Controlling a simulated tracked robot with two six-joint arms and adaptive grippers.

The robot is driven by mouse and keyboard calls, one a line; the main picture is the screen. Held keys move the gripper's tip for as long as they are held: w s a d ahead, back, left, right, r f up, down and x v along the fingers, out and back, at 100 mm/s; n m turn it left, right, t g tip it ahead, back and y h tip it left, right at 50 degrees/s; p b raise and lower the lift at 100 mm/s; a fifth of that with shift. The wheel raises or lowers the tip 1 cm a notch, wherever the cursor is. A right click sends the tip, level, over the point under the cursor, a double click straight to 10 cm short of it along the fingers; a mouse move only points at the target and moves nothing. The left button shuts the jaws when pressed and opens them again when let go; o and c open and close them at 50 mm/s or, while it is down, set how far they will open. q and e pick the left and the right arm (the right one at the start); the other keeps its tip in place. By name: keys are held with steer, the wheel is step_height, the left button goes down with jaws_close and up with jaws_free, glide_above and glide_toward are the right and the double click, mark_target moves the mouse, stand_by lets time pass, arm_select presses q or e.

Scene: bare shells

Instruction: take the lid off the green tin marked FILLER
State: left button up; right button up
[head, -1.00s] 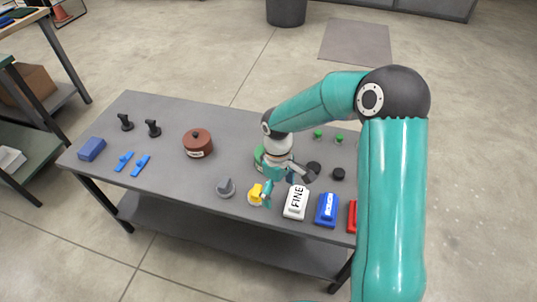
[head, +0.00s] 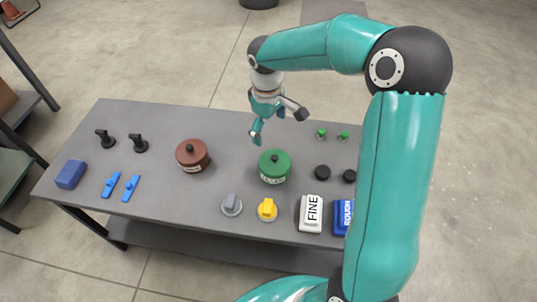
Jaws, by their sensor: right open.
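The green tin (head: 275,169) stands upright on the grey table, right of its middle. Its lid with a dark knob (head: 275,159) is on it. A white label shows on its front, too small to read surely. My right gripper (head: 276,128) is open and empty, above and behind the tin, apart from it. My left gripper is not in view.
A brown lidded tin (head: 192,156) stands to the left. A grey knob (head: 232,205), a yellow knob (head: 267,210), a white FINE block (head: 311,214) and a blue ROUGH block (head: 343,217) line the front edge. Black discs (head: 322,172) lie right of the green tin.

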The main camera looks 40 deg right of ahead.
glide_above(273, 161)
steer(key=f, duration=1)
steer(key=shift+s+a+f, duration=0.2)
steer(key=shift+f, duration=0.2)
steer(key=shift+w+d+f+p, duration=0.2)
steer(key=shift+f+p, duration=0.1)
steer(key=shift+f, duration=1.05)
steer(key=shift+w+d+f+p, duration=0.15)
steer(key=shift+f+p, duration=0.15)
steer(key=shift+f, duration=1)
steer(key=shift+a, duration=0.1)
steer(key=c, duration=1.5)
steer(key=shift+s, duration=0.1)
steer(key=shift+c, duration=0.8)
